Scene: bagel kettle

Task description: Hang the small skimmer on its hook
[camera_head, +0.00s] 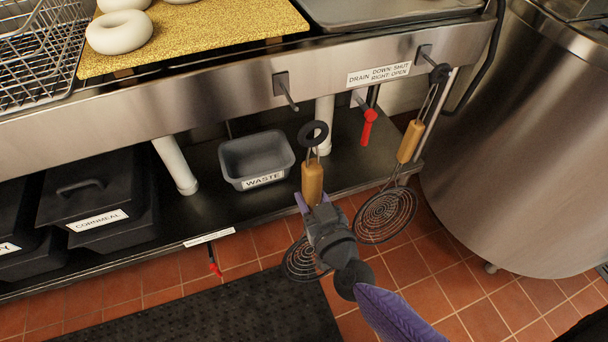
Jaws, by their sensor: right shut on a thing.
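My right gripper (312,203) is shut on the small skimmer's wooden handle (312,178). The skimmer hangs upright in it, with a black ring (313,134) at its top and a round wire head (301,262) partly hidden behind my gripper. An empty hook (286,91) juts from the steel front rail, above and a little left of the ring; the ring appears apart from it. A second, larger-looking skimmer (386,214) hangs from another hook (424,53) to the right. My left gripper is not in view.
A steel counter rail (200,98) runs across the front. A red drain handle (368,127) sticks out between the two hooks. A grey WASTE bin (257,158) and a cornmeal bin (95,190) stand on the lower shelf. A large steel kettle (530,150) is at right.

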